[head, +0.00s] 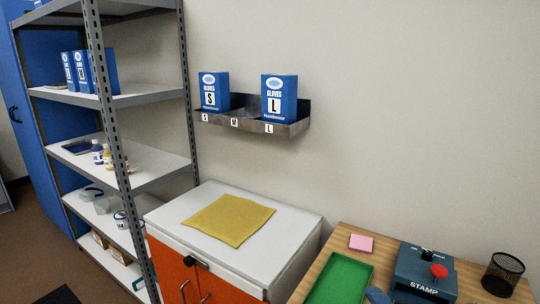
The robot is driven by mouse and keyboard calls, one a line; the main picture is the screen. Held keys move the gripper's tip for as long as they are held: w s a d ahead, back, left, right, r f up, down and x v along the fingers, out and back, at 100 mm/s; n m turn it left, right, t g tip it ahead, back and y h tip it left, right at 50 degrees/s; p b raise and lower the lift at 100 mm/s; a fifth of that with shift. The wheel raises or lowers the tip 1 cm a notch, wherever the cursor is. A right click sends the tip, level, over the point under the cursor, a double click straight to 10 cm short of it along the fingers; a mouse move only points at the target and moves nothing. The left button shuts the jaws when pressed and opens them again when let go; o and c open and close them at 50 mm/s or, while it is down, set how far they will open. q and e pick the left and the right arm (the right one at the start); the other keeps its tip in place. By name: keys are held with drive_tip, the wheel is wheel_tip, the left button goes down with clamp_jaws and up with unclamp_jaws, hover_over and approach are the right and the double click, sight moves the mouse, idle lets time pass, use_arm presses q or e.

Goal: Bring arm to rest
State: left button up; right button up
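Neither of my grippers shows in the head view, and no arm of mine can be made out for sure. A small blue-grey rounded shape (377,295) is cut off by the bottom edge beside the green tray; I cannot tell what it is.
A wall holder (290,129) carries blue glove boxes marked S (213,92) and L (279,99); its M place is empty. A yellow cloth (229,220) lies on the orange cabinet. The wooden desk (343,258) bears a green tray (340,279), stamp machine (424,272) and mesh cup (502,275). Shelves (150,173) stand left.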

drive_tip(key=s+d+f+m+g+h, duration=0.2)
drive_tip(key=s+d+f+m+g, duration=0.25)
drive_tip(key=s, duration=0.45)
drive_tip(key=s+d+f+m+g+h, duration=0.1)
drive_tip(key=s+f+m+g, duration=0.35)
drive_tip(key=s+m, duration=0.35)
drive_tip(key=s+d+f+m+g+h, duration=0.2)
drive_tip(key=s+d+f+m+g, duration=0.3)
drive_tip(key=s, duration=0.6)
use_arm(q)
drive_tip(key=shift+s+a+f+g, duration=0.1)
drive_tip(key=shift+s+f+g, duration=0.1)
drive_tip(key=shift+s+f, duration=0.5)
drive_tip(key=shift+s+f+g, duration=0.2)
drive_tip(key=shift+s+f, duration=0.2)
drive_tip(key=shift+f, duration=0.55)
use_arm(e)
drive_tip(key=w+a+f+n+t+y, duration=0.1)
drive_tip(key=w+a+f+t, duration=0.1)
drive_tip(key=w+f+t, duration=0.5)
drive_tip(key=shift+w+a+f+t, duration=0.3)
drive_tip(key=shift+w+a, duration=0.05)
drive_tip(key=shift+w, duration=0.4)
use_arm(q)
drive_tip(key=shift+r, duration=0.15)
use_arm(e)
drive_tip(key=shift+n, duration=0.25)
